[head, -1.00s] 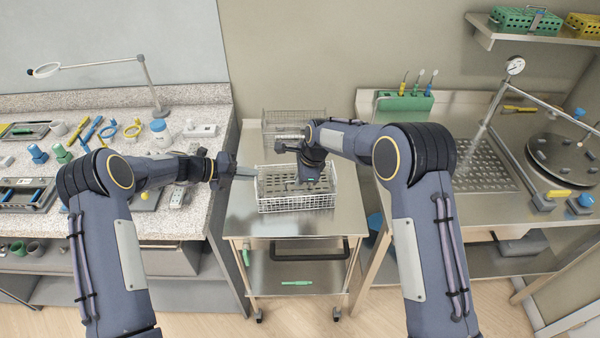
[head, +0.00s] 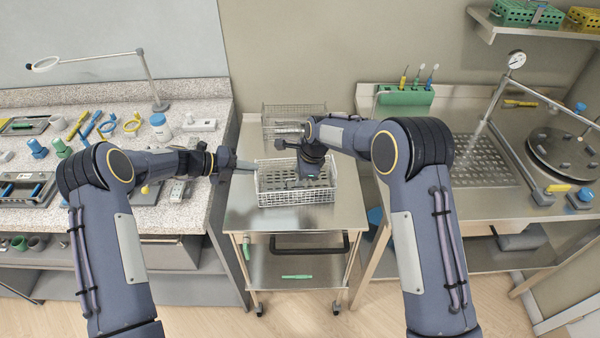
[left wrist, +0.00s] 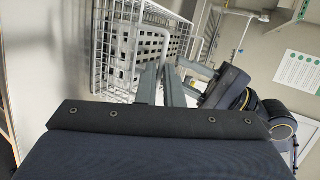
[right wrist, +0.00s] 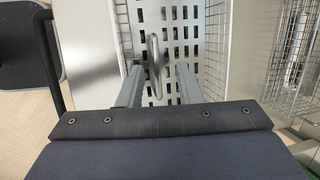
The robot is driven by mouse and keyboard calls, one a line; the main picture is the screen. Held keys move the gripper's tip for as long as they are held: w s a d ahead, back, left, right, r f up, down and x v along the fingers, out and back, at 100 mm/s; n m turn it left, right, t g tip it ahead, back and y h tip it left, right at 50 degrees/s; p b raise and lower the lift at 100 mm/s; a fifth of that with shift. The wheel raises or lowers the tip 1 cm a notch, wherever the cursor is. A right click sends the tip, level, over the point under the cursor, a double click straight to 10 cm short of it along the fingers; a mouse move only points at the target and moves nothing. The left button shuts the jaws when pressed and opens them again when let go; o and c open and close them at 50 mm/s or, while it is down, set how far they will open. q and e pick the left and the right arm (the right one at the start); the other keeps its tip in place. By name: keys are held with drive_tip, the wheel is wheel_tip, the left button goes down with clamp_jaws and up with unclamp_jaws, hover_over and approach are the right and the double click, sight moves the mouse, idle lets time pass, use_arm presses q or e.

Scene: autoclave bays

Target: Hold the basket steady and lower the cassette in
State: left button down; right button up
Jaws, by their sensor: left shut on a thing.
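The wire basket (head: 296,199) stands on the steel cart. The grey slotted cassette (head: 277,183) lies inside the basket's walls, flat as far as I can see. My left gripper (head: 253,166) is shut on the basket's left rim; its fingers and the wire wall (left wrist: 103,45) show in the left wrist view. My right gripper (head: 312,178) reaches down into the basket over the cassette. In the right wrist view its fingers (right wrist: 157,74) stand apart on both sides of the cassette's upright loop handle (right wrist: 154,60), with gaps beside it. The cassette's underside is hidden.
A second wire basket (head: 290,112) stands behind on the cart (head: 238,212). A cluttered speckled counter (head: 200,152) is at left, and a steel bench with a perforated tray (head: 480,165) at right. The cart's front strip is clear.

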use_arm(q)
drive_tip(key=shift+f, duration=0.25)
use_arm(e)
wheel_tip(320, 180, up, 8)
idle(1.0)
use_arm(q)
drive_tip(key=c, duration=1.5)
unclamp_jaws()
drive_tip(key=shift+r, duration=0.15)
